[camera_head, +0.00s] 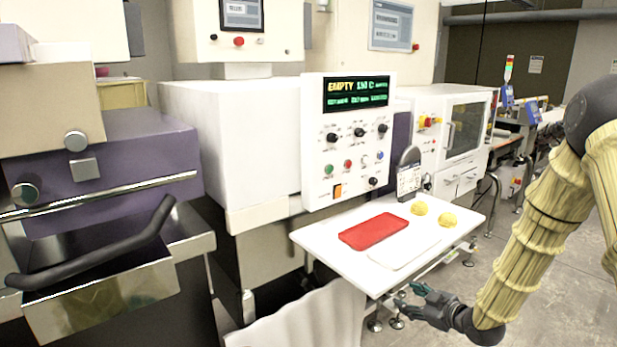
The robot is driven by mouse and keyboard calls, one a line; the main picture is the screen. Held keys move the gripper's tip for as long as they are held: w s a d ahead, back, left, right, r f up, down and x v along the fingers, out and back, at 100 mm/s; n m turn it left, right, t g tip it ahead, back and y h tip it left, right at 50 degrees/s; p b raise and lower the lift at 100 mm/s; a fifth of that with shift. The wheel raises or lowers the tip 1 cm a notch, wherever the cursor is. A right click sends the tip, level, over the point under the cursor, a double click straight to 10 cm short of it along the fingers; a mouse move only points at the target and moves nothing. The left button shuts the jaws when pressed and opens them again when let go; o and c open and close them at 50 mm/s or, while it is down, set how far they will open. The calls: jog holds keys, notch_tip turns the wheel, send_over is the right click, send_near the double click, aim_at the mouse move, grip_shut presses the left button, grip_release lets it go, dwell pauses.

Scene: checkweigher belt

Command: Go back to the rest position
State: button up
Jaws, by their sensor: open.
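My gripper (416,301) is at the lower right, at the end of my arm in its yellow sleeve. It is open, and no object shows between its fingers. It appears in front of the near right edge of the white table (345,262), low in the picture. On the table lie a red tray (374,231) and a white tray (404,250) side by side. Two yellow round items (419,208) and (447,220) rest on the table behind the trays.
A white control panel (347,140) with a lit display stands behind the table. A small dark-backed device (409,180) stands at the table's back edge. A black handle (95,255) juts out at the left. Grey floor (545,265) is open at the right.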

jog(key=s+a+f+m+g+h+b, duration=0.1)
jog(key=s+a+f+m+g+h, duration=0.15)
jog(key=s+f, duration=0.8)
jog(key=s+a+f+m+g+h, duration=0.1)
jog(key=s+a+f+m+g, duration=0.2)
jog(key=s+f, duration=0.75)
jog(key=s+f+m+g+h, duration=0.1)
jog(key=s+f, duration=0.4)
jog(key=s, duration=0.8)
jog(key=s+f+m+g+h+b, duration=0.1)
jog(key=s+f+m+g, duration=0.3)
jog(key=s, duration=0.9)
notch_tip(320, 180, down, 2)
jog(key=shift+s+f+g+h, duration=0.1)
jog(key=shift+s+g+h, duration=0.25)
jog(key=shift+g, duration=0.5)
jog(key=shift+a+m, duration=0.1)
jog(key=shift+m, duration=0.15)
